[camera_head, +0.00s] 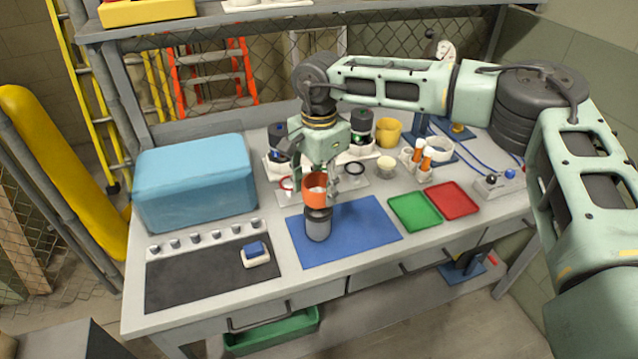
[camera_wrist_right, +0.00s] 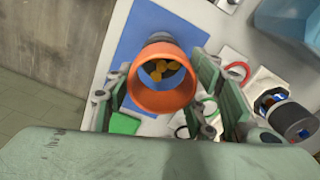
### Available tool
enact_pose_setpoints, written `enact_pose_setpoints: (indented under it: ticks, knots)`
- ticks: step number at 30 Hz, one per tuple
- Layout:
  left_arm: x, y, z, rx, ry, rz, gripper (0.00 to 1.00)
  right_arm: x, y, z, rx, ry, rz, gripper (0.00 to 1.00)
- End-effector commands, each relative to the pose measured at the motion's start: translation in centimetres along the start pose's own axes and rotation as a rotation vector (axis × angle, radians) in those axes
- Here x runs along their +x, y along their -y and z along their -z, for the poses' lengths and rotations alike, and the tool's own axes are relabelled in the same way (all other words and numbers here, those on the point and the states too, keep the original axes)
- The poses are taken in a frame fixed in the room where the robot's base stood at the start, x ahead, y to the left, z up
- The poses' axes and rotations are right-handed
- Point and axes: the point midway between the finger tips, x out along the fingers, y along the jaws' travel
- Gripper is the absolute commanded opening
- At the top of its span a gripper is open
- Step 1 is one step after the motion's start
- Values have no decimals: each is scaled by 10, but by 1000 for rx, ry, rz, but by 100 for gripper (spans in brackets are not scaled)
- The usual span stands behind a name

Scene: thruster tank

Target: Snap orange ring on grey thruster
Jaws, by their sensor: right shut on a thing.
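The orange ring (camera_head: 316,190) is a wide band held in my right gripper (camera_head: 322,181), directly above the grey thruster. It also shows large in the right wrist view (camera_wrist_right: 163,78), between the fingers (camera_wrist_right: 160,85). The grey thruster (camera_head: 318,225) stands upright on the blue mat (camera_head: 362,226). The ring's lower edge is at the thruster's dark top; I cannot tell whether they touch. In the wrist view, yellow and dark parts show through the ring, and the thruster's grey edge (camera_wrist_right: 159,38) shows beyond it. My left gripper is not in view.
A green tray (camera_head: 415,211) and a red tray (camera_head: 452,200) lie right of the mat. A blue box (camera_head: 195,180) and a black mat (camera_head: 200,280) are at left. Dark cylinders in white holders (camera_head: 361,127), a yellow cup (camera_head: 388,132) and orange-topped bottles (camera_head: 419,151) stand behind.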

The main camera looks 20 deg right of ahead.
Motion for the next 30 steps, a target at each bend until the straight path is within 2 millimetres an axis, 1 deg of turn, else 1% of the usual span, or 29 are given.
enact_pose_setpoints:
  ticks: [10, 23, 30]
  knots:
    - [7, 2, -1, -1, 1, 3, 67, 10, 0, 0, 0, 0, -1, 32]
    - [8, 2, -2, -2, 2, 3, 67, 11, 0, 0, 0, 0, 0, 32]
    - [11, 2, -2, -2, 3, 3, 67, 16, 0, 0, 0, 0, 0, 32]
